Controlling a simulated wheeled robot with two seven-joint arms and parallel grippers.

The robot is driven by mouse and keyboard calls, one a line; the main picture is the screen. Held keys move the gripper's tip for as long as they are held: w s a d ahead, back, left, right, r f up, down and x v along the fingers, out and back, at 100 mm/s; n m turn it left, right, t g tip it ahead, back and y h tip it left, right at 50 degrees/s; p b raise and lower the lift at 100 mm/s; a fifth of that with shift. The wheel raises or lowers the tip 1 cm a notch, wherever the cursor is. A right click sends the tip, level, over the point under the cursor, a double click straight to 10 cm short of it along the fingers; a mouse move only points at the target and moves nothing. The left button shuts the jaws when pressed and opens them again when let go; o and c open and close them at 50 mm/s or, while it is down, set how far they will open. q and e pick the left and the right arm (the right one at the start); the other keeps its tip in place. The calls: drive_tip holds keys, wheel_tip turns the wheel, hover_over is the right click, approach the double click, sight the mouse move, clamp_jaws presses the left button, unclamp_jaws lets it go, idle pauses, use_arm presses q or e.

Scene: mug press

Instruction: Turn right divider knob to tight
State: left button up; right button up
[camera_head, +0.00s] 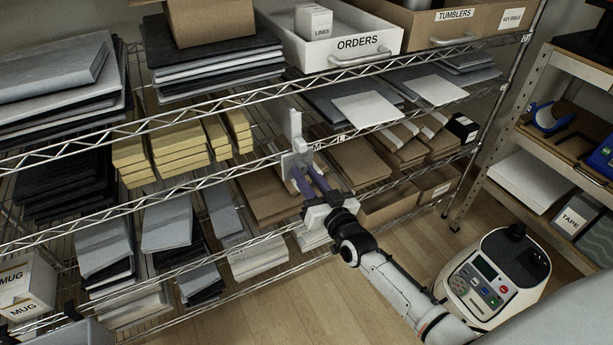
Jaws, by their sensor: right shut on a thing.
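A pale grey divider (295,135) stands upright at the front of the wire shelf, near the middle of the picture. A grey plate (292,160) is at its lower part, by the shelf edge. My right gripper (305,178) reaches in from the lower right, its purple fingers pointing at this plate. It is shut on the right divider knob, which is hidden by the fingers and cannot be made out. Whether the knob is tight or loose cannot be told. My left gripper is not in view.
Cardboard stacks (355,163) and yellow stacks (180,150) lie on the shelf on both sides of the divider. The white ORDERS drawer (345,58) is above. A side rack (525,170) stands at the right. The wooden floor (335,300) is clear below.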

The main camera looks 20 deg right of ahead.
drive_tip(key=m, duration=0.4)
drive_tip(key=shift+m+b, duration=0.3)
drive_tip(key=shift+b, duration=0.05)
drive_tip(key=m, duration=0.4)
drive_tip(key=shift+b, duration=0.4)
drive_tip(key=shift+m, duration=0.3)
drive_tip(key=o, duration=1)
drive_tip(key=shift+o, duration=0.2)
drive_tip(key=s, duration=1)
drive_tip(key=shift+s+d+p, duration=0.2)
drive_tip(key=shift+p, duration=0.15)
